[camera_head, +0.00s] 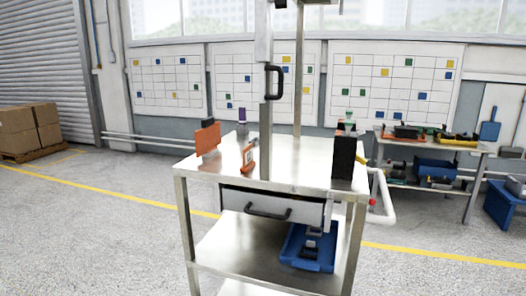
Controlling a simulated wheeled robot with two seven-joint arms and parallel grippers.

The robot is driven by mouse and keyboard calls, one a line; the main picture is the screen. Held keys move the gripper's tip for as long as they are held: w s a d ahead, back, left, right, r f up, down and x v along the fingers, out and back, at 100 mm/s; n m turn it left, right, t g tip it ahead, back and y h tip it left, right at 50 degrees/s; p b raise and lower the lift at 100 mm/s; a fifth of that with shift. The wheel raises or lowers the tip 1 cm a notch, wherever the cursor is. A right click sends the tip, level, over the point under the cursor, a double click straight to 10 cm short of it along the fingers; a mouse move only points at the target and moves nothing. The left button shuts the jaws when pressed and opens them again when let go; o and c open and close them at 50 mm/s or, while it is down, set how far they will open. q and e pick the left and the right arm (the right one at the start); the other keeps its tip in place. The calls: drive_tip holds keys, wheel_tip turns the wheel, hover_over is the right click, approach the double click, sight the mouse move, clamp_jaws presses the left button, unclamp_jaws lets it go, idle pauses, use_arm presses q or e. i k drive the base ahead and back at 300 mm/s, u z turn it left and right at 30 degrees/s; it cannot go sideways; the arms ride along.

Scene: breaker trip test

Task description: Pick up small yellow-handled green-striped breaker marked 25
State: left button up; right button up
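I cannot make out a yellow-handled, green-striped breaker marked 25 in the head view. A blue tray (294,258) on the lower shelf of a metal cart (290,175) holds small grey and black items (312,243), too small to identify. On the cart top stand an upright orange panel (207,139), a small orange and white item (248,158) and a tall black block (344,158). Small items, one with a green part (348,118), show behind the block, partly hidden. Neither of my grippers is in view.
A metal post with a black handle (273,83) rises from the cart top. A drawer (305,212) sits beneath it. A white rail (385,208) juts out at right. A cluttered workbench (475,149) stands back right, cardboard boxes (28,128) far left. Floor in front is clear.

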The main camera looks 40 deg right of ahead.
sight(344, 146)
drive_tip(key=u, duration=0.15)
drive_tip(key=i, duration=0.95)
drive_tip(key=z, duration=0.35)
